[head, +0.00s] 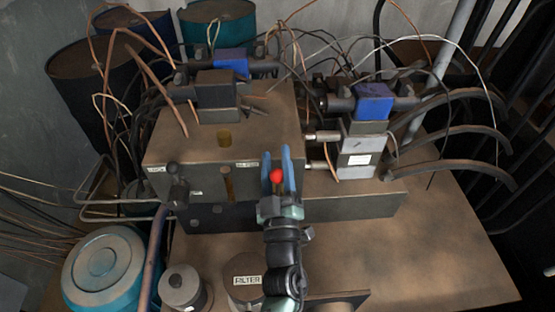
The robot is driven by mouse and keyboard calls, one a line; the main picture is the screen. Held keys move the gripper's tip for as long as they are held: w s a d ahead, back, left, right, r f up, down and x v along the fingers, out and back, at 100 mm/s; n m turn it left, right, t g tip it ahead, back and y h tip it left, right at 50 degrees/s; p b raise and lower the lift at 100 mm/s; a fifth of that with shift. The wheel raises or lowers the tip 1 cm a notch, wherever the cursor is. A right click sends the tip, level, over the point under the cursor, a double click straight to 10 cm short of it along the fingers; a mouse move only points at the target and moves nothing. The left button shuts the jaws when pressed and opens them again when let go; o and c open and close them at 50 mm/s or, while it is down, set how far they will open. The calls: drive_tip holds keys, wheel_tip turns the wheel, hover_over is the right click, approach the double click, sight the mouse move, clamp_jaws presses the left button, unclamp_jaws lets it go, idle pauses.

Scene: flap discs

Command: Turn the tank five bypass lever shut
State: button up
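A red ball knob (276,176), which looks like the end of a lever, shows between the blue fingers of my gripper (277,160) in the head view. It is at the front right of a brown metal tank block (210,150). The fingers stand apart, one on each side of the knob; I cannot tell whether they touch it. The lever's shaft is mostly hidden by my gripper. A small label (247,163) sits on the block's edge just left of the gripper, too small to read surely.
Valves with blue coils (374,102) and cables crowd the area behind and right. Black hoses (455,140) run right. A canister labelled FILTER (248,281), a grey cap (183,288) and a teal round tank (104,265) stand in front. The brown top at right (440,240) is clear.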

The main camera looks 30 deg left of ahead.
drive_tip(key=o, duration=0.3)
drive_tip(key=b+v, duration=0.2)
drive_tip(key=v, duration=1.1)
drive_tip(key=shift+r, duration=0.15)
